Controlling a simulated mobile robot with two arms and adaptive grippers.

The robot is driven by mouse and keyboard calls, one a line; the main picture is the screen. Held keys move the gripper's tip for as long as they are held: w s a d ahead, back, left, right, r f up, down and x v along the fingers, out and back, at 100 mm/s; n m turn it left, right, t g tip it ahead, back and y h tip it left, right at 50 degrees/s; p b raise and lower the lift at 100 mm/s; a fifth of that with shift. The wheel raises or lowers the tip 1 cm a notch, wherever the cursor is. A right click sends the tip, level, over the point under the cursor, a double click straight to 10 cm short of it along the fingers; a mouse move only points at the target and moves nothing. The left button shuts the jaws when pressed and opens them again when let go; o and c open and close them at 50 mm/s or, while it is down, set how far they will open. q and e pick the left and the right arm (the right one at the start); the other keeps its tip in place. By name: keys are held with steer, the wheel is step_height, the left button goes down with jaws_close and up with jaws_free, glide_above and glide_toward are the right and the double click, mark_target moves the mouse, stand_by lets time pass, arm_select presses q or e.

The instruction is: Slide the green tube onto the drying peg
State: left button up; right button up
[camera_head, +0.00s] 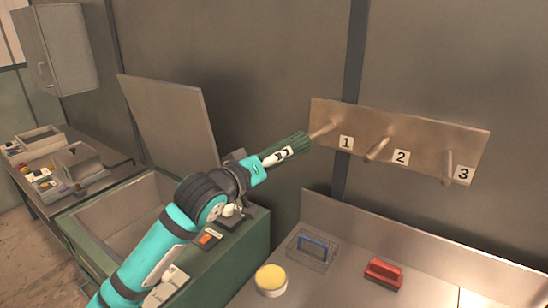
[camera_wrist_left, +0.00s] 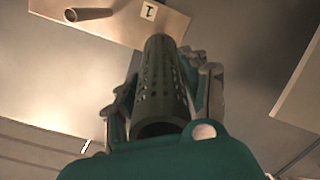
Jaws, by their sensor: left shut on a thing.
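The green tube (camera_head: 294,146) is dark and perforated, as its side holes show in the left wrist view (camera_wrist_left: 160,85). My left gripper (camera_head: 277,156) is shut around it, with fingers on both sides. The tube's far end points at the peg beside label 1 (camera_head: 321,131) on the wall board (camera_head: 417,134). That end meets or overlaps the peg's tip in the head view; I cannot tell whether it is around the peg. In the left wrist view the tube hides this peg. The peg by label 2 (camera_head: 377,151) and the peg by label 3 (camera_head: 447,166) are bare. My right gripper is out of view.
A bench below the board holds a yellow-topped round container (camera_head: 271,281), a blue-handled item (camera_head: 312,250) and a red-handled block (camera_head: 383,273). An open green chest with a raised lid (camera_head: 170,122) stands behind my left arm. The space before pegs 2 and 3 is clear.

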arm_select(q)
steer(key=shift+p, duration=0.35)
steer(key=shift+w+d, duration=0.1)
steer(key=shift+w, duration=0.05)
stand_by(0.5)
steer(key=shift+w+d+f, duration=0.1)
steer(key=shift+w+d, duration=0.3)
steer(key=shift+w, duration=0.15)
steer(key=shift+x, duration=1.7)
steer(key=shift+p, duration=1.1)
stand_by(0.3)
